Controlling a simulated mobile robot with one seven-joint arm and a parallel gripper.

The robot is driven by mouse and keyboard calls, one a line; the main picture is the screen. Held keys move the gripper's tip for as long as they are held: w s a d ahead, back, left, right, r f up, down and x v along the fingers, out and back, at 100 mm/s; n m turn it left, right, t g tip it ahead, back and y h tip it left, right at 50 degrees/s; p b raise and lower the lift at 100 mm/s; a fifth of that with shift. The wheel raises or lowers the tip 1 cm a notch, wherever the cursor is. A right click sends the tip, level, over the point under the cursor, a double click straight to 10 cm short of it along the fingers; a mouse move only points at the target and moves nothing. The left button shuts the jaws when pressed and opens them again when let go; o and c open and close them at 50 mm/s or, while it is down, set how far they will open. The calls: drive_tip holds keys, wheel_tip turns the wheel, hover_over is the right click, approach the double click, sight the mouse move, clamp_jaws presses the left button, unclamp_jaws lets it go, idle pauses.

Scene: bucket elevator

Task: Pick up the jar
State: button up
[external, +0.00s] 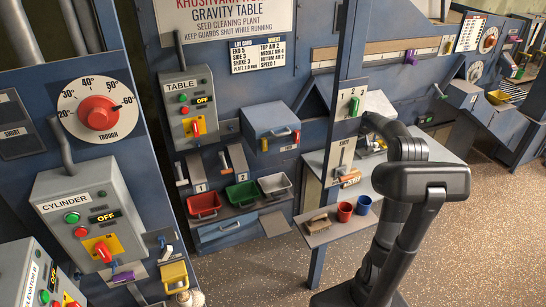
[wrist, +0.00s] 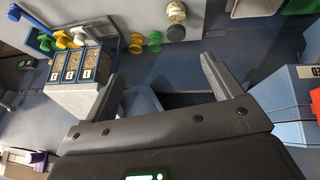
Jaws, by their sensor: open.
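In the wrist view, a small jar (wrist: 176,12) with pale, grain-like contents and a dark end stands out at the top, right of centre, against a light grey surface. My gripper (wrist: 161,67) shows at the lower middle of the wrist view, its two grey fingers spread apart with nothing between them. The jar is beyond the fingertips and not touched by them. In the external view my dark arm stands at the right; its fingers are hidden there, and I cannot make out the jar for sure.
A blue box (wrist: 284,98) is at the right. In the external view, cups (external: 345,211) and a brush (external: 318,223) sit on a shelf.

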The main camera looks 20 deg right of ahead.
drive_tip(key=w+f+y, duration=0.1)
drive_tip(key=w+f, duration=0.5)
drive_tip(key=f, duration=0.2)
drive_tip(key=w+f+n+y, duration=0.1)
drive_tip(key=w+f, duration=0.5)
drive_tip(key=f, duration=0.3)
drive_tip(key=w+f, duration=0.7)
drive_tip(key=f, duration=0.2)
drive_tip(key=shift+y, duration=0.4)
drive_tip(key=shift+c, duration=0.2)
drive_tip(key=c, duration=1.2)
